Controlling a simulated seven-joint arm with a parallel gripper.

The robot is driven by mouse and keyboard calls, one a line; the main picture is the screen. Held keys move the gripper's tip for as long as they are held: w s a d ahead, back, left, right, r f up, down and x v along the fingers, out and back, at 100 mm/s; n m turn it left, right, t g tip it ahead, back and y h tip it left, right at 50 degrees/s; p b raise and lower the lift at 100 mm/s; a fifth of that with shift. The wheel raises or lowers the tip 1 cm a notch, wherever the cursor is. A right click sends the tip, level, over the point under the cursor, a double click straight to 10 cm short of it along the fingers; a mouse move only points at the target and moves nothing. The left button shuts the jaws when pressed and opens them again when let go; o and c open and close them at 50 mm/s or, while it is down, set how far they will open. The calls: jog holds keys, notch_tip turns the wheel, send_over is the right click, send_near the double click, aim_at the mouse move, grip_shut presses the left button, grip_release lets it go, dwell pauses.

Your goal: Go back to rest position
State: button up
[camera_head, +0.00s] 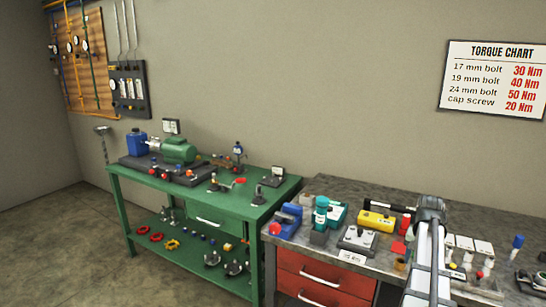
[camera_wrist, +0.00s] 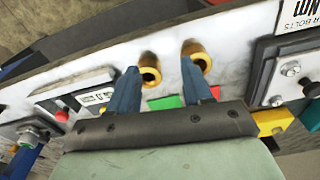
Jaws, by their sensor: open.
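My gripper (camera_wrist: 160,68) shows in the wrist view with its two blue-grey fingers apart and nothing held between them. Two brass ring-like fittings (camera_wrist: 150,68) on a pale panel (camera_wrist: 235,75) show just beyond the fingertips; whether the fingers touch them I cannot tell. A green patch and a red patch show behind the fingers. In the head view my arm rises at the right over the grey workbench (camera_head: 480,205). The fingers are not clearly visible there.
The grey bench holds a yellow device (camera_head: 376,221), a teal device (camera_head: 321,213), a blue vise (camera_head: 286,220) and several small parts. A green bench (camera_head: 215,213) at left carries a green motor (camera_head: 180,151). A torque chart (camera_head: 493,78) hangs on the wall. The floor at left is clear.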

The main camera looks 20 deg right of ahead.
jog(key=s+a+f+n+g, duration=0.2)
jog(key=a+f+n, duration=0.1)
jog(key=a+f, duration=1.25)
jog(key=s+a+f+n+g, duration=0.2)
jog(key=a+f+n, duration=0.1)
jog(key=a+f, duration=1.25)
jog(key=s+a+f+n+g, duration=0.1)
jog(key=s+a+f+n, duration=0.1)
jog(key=s+a+f, duration=0.6)
jog(key=s+a+f+n+g, duration=0.2)
jog(key=s+a+f, duration=0.7)
jog(key=s, duration=0.8)
jog(key=shift+s+f+y, duration=0.2)
jog(key=shift+f+y, duration=0.1)
jog(key=shift+f, duration=0.35)
